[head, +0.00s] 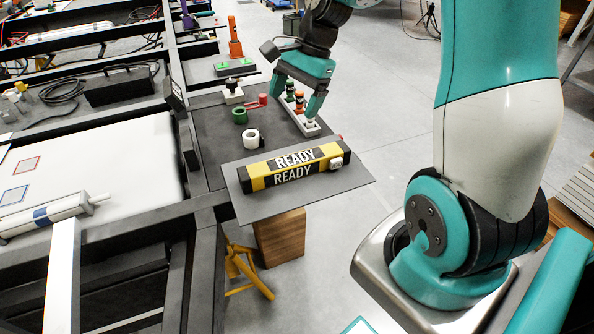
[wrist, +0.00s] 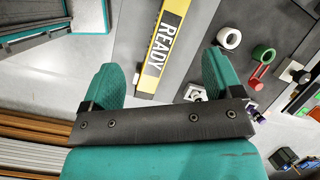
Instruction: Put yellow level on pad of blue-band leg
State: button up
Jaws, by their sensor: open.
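My gripper (head: 291,102) is open, pointing down over a narrow grey holder (head: 304,126) with small green and orange round pieces. In the wrist view its two teal fingers (wrist: 160,76) stand wide apart with nothing held between them. A long yellow-and-black bar marked READY (head: 262,180) lies on the grey table nearer the camera; it also shows in the wrist view (wrist: 160,50). I cannot tell whether this bar is the yellow level. The blue-band leg (head: 62,208), a white cylinder, lies at the far left. I cannot make out its pad.
A white roll (head: 251,139), a green roll (head: 239,116) and a red piece (head: 263,100) stand left of the gripper. A white panel (head: 110,158) carries red and blue outlined squares. Dark chassis rails (head: 205,203) run along the left.

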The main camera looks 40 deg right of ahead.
aim_at(298, 158)
jog(key=w+d+f+m, duration=0.1)
jog(key=d+f+m, duration=0.45)
jog(key=d, duration=0.35)
jog(key=shift+m, duration=0.35)
jog(key=x, duration=1.1)
jog(key=shift+w+a+r, duration=0.1)
jog(key=shift+w+a, duration=0.1)
jog(key=shift+a, duration=0.05)
jog(key=shift+x, duration=2.95)
jog(key=shift+s+a+r, duration=0.1)
jog(key=c, duration=1.3)
jog(key=shift+t, duration=0.3)
